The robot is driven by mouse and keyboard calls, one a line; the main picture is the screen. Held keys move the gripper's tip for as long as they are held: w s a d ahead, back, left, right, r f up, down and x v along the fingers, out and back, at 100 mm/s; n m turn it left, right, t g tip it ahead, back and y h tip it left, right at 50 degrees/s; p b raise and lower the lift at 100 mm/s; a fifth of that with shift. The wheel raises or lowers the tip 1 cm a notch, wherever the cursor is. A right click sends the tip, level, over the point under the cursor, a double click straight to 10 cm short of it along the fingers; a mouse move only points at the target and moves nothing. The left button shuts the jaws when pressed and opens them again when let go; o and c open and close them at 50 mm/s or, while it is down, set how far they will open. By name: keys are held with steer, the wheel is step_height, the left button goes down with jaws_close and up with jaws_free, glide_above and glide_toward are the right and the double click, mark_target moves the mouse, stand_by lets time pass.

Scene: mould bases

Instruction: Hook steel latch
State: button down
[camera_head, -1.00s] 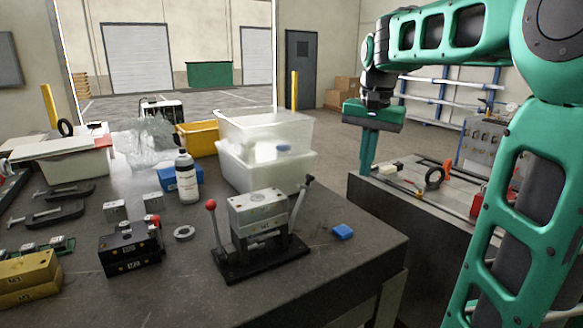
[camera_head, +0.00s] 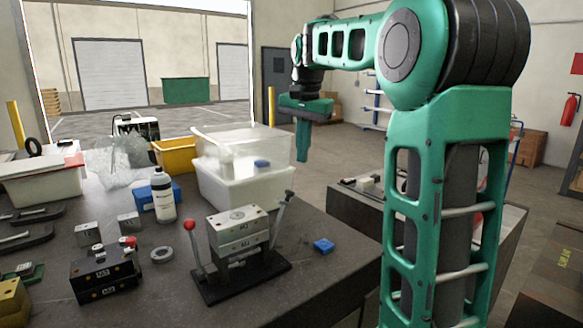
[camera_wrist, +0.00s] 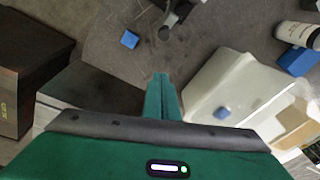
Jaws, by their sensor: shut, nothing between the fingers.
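A steel mould block (camera_head: 238,230) sits on a black base plate (camera_head: 248,284) near the table's front right. A lever with a red ball knob (camera_head: 190,226) stands at its left. A steel lever with a dark knob (camera_head: 282,212) leans up to the right at its right side. Which part is the latch, I cannot tell. My gripper (camera_head: 302,158) points down, closed and empty, behind and to the right of the block, well above and apart from it. In the wrist view its fingers (camera_wrist: 160,78) show, and a dark knobbed part (camera_wrist: 172,28) is cut by the top edge.
A blue block (camera_head: 323,245) lies right of the base plate. White bins (camera_head: 240,188) stand behind it. A white bottle (camera_head: 164,202), a steel ring (camera_head: 162,255) and a black mould (camera_head: 104,274) are to the left. A second, lower bench (camera_head: 365,205) stands beyond the table's right edge.

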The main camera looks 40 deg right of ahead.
step_height(320, 180, down, 9)
steer(key=w, duration=0.1)
steer(key=a, duration=0.1)
steer(key=s+a, duration=0.1)
steer(key=a+r, duration=0.1)
steer(key=shift+s, duration=0.3)
